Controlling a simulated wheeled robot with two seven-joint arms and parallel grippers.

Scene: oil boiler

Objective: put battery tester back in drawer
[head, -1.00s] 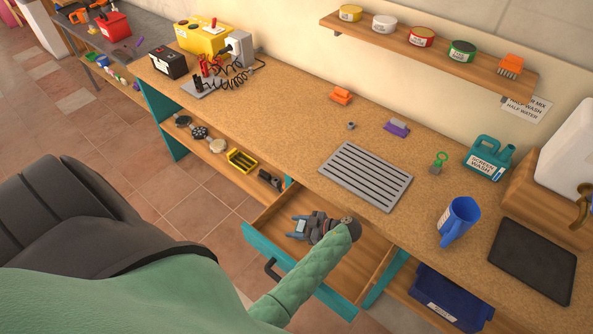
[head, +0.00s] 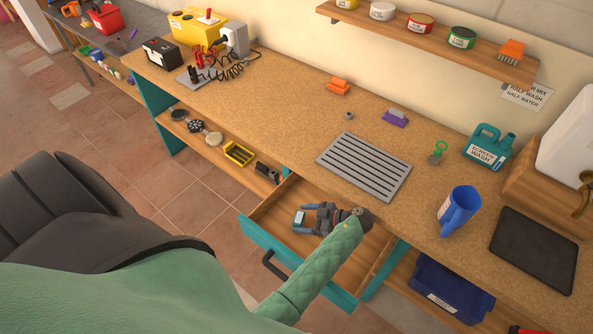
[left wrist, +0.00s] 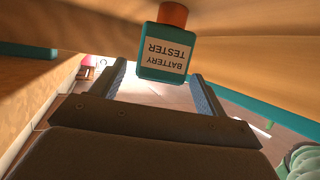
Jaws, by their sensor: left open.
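The battery tester (head: 299,217) is a small teal block with a white label, inside the open drawer (head: 262,212) under the workbench. In the left wrist view the tester (left wrist: 163,58) shows its "BATTERY TESTER" label upside down, with an orange-brown part at its top edge. My left gripper (head: 298,218) reaches into the drawer from the right, with its fingers apart. In the left wrist view the tester appears between and just beyond the fingertips, with gaps at both sides. My left forearm hides part of the drawer. My right gripper is out of view.
The drawer's teal front with a dark handle (head: 272,264) faces the floor side. Above it are the worktop and a grey slotted grate (head: 364,166). A blue jug (head: 458,212) and black mat (head: 534,250) stand right. A blue bin (head: 450,290) sits below.

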